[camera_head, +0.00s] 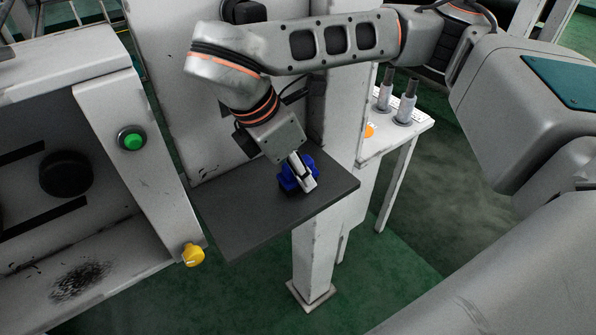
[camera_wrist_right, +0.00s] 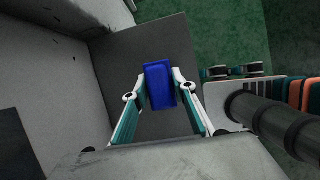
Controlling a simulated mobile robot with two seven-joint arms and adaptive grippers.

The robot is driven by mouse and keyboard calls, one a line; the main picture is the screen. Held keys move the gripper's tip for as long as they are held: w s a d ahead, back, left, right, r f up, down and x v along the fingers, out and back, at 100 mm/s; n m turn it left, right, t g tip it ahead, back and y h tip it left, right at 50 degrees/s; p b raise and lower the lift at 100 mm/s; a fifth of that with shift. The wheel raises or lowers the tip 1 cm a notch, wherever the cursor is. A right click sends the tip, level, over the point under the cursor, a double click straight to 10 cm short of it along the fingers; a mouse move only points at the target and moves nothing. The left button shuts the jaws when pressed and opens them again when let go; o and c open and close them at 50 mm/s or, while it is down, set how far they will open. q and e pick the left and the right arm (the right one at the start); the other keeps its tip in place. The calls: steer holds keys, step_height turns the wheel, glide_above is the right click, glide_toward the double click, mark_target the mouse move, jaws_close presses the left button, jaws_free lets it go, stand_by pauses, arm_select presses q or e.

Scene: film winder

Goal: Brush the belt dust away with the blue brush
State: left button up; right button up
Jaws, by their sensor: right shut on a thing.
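The blue brush (camera_head: 287,181) is at the dark grey shelf (camera_head: 245,218) in the middle of the head view. My right gripper (camera_head: 303,178) comes down on it from above and is shut on it. In the right wrist view the blue brush (camera_wrist_right: 160,85) sits between the two fingers of my right gripper (camera_wrist_right: 160,92), over the shelf (camera_wrist_right: 120,60). I cannot tell whether the brush still touches the shelf. A patch of black dust (camera_head: 80,281) lies on the pale floor of the machine at the lower left. My left gripper is not in view.
The machine's frame carries a green button (camera_head: 131,138) and a yellow knob (camera_head: 192,254) between the shelf and the dust. A dark round roller (camera_head: 66,174) is inside the machine. A white side table (camera_head: 406,133) with metal posts stands behind the shelf at right.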

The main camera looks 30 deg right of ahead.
mark_target(309, 160)
steer(key=shift+r, duration=0.1)
steer(key=shift+s+r, duration=0.4)
step_height(309, 160, up, 6)
steer(key=shift+f+b, duration=0.1)
steer(key=shift+b, duration=0.25)
steer(key=s+d+b, duration=0.2)
steer(key=s+b, duration=0.3)
steer(key=s, duration=1.4)
steer(key=shift+d+b, duration=0.3)
steer(key=shift+d, duration=0.1)
